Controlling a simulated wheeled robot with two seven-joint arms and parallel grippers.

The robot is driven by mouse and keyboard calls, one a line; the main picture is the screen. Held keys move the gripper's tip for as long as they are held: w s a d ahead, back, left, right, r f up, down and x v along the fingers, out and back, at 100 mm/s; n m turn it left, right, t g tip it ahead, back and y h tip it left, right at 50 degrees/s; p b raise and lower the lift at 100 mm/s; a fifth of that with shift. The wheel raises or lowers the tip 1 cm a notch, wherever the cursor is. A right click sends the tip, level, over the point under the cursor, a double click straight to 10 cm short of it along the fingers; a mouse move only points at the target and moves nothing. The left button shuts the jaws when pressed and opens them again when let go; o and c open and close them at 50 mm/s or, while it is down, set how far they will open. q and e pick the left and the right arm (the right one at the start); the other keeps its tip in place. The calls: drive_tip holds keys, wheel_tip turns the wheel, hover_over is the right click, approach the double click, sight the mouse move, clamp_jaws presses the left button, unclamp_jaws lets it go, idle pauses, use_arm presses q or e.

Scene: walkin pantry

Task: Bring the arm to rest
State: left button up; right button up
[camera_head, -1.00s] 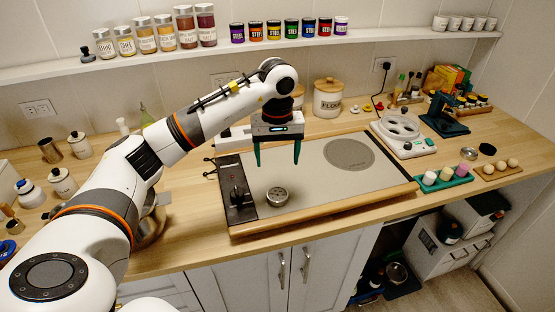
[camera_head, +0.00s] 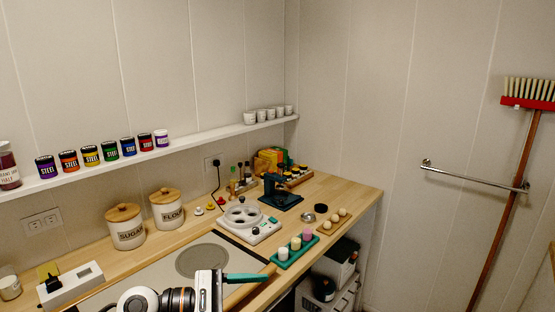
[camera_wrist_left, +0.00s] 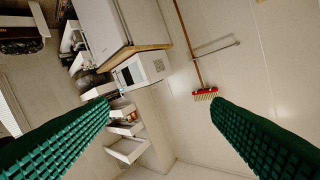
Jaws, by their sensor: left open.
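My left gripper (camera_head: 250,278) shows at the bottom middle of the head view, above the front part of the cooktop panel. It points to the right, and only one green finger shows clearly there. In the left wrist view both green ribbed fingers (camera_wrist_left: 160,105) stand wide apart with nothing between them. Most of my left arm is outside the head view. My right gripper is in neither view.
The counter holds the cooktop panel (camera_head: 150,275), sugar canister (camera_head: 126,228), flour canister (camera_head: 167,210), white round-welled appliance (camera_head: 245,220) and green tray (camera_head: 297,251). A wall shelf (camera_head: 100,168) runs above. A towel bar (camera_head: 470,177) and broom (camera_head: 507,200) are at right.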

use_arm(q)
drive_tip(key=w+a+r+n+t+y, duration=0.1)
drive_tip(key=a+r+n+t+y, duration=0.15)
drive_tip(key=n+t, duration=0.75)
drive_tip(key=w+a+r+n+t+y, duration=0.1)
drive_tip(key=a+r+n+t, duration=0.3)
drive_tip(key=n, duration=0.9)
drive_tip(key=s+a+f+n+g+y, duration=0.1)
drive_tip(key=s+a+f+n+y, duration=0.1)
drive_tip(key=a+f+n+y, duration=0.5)
drive_tip(key=s+a+f+n+g+y, duration=0.1)
drive_tip(key=s+a+f+n+y, duration=0.15)
drive_tip(key=f+n+y, duration=0.85)
drive_tip(key=s+f+n+g+h, duration=0.3)
drive_tip(key=s+f+n+g, duration=0.3)
drive_tip(key=s, duration=0.5)
drive_tip(key=s+f+n+g+h, duration=0.3)
drive_tip(key=s+f+n+g, duration=0.35)
drive_tip(key=s, duration=0.35)
wheel_tip(320, 180, down, 24)
drive_tip(key=s+a+f+g, duration=0.2)
drive_tip(key=s+a+f, duration=0.1)
drive_tip(key=s+f, duration=1.4)
drive_tip(key=shift+a+f+y, duration=0.2)
drive_tip(key=shift+f+y, duration=0.25)
drive_tip(key=shift+f, duration=0.15)
